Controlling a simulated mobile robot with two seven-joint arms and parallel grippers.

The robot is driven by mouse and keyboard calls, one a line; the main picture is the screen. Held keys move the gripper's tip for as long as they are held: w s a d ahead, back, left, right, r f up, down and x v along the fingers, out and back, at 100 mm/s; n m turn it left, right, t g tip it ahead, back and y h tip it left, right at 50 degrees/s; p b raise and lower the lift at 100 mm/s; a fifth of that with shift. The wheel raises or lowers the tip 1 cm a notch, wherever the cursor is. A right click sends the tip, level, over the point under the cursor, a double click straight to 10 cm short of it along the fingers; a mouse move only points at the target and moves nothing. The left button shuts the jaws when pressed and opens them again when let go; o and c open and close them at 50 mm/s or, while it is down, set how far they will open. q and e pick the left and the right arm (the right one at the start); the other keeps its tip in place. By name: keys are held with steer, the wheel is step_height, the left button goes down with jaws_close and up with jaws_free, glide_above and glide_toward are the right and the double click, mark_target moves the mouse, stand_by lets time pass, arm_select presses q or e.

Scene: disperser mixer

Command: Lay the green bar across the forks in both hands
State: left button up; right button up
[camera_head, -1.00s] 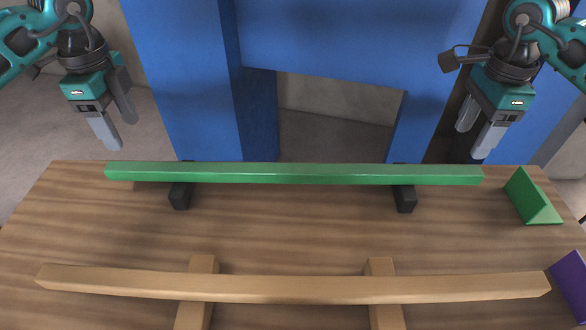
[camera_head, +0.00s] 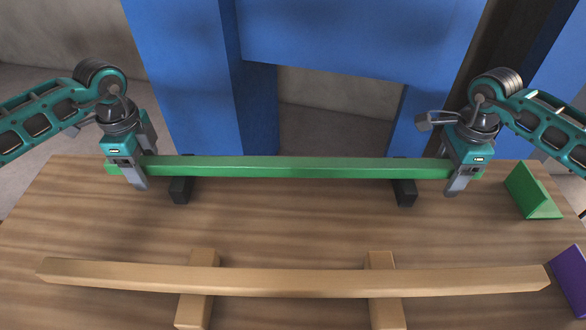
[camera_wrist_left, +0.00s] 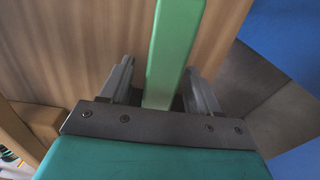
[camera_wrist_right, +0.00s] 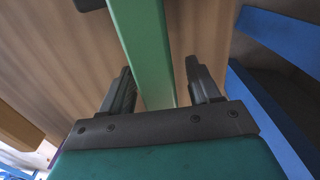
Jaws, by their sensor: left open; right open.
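The long green bar (camera_head: 290,166) lies level across two dark forks, the left fork (camera_head: 180,190) and the right fork (camera_head: 405,194), at the table's far edge. My left gripper (camera_head: 145,180) is open around the bar's left end, a finger on each side. In the left wrist view the bar (camera_wrist_left: 172,50) runs between the fingers with gaps beside it. My right gripper (camera_head: 452,184) is open around the bar's right end. In the right wrist view the bar (camera_wrist_right: 145,50) also passes between the spread fingers.
A long wooden bar (camera_head: 290,282) rests on two wooden supports nearer the front. A green wedge (camera_head: 532,192) stands at the right, and a purple block (camera_head: 570,278) is at the right edge. A blue structure (camera_head: 190,80) stands behind the table. Bare tabletop (camera_head: 290,220) lies between the bars.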

arm_select(q)
steer(key=shift+f, duration=0.25)
arm_select(e)
steer(key=shift+f, duration=0.3)
arm_select(q)
steer(key=shift+c, duration=0.3)
arm_select(e)
steer(key=shift+c, duration=0.3)
arm_select(q)
jaws_close()
arm_select(e)
jaws_close()
arm_select(q)
steer(key=shift+r, duration=0.15)
arm_select(e)
steer(key=shift+r, duration=0.15)
